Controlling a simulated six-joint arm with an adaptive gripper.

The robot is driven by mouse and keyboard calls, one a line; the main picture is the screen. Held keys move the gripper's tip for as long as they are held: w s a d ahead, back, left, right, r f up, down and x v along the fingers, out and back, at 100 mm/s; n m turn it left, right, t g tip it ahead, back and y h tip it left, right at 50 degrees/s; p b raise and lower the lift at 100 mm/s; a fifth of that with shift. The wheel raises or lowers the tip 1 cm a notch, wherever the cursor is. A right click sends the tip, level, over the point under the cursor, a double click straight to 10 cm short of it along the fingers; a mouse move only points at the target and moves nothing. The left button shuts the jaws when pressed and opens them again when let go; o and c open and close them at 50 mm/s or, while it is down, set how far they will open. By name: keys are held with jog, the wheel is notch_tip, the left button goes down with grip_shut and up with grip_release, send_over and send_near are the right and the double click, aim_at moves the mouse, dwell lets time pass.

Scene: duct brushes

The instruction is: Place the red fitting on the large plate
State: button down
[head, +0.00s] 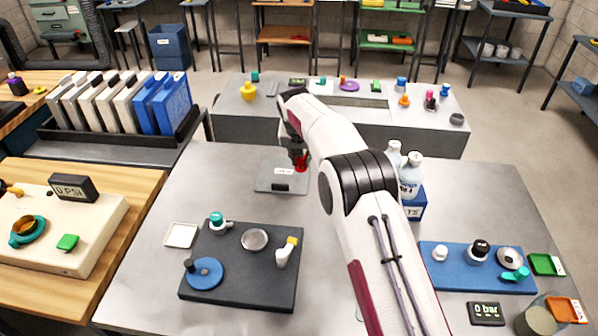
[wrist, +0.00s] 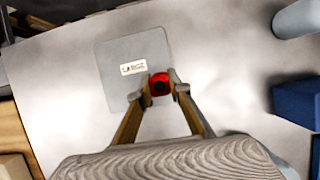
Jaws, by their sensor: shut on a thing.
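The red fitting (head: 301,164) is held between the fingertips of my gripper (head: 299,155). In the wrist view the red fitting (wrist: 160,84) shows a dark opening, with one finger of my gripper (wrist: 158,88) on each side. A flat grey plate (head: 268,184) with a small white label, seemingly the large plate, lies on the metal table below. In the wrist view the grey plate (wrist: 120,45) is behind the fitting, which overlaps its right edge near the label. The gap between fitting and plate is hard to judge.
A dark board (head: 240,290) with several parts and a small white dish (head: 181,235) are on the near left. White bottles and a blue box (head: 414,207) stand right of my arm. A blue board (head: 455,266) lies near right. The table around the plate is clear.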

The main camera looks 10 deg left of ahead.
aim_at(301, 168)
jog(key=shift+f, duration=2.7)
jog(key=shift+f, duration=0.15)
jog(key=c, duration=1.9)
grip_release()
jog(key=shift+r, duration=0.2)
jog(key=shift+v, duration=6.05)
jog(key=shift+s, duration=0.1)
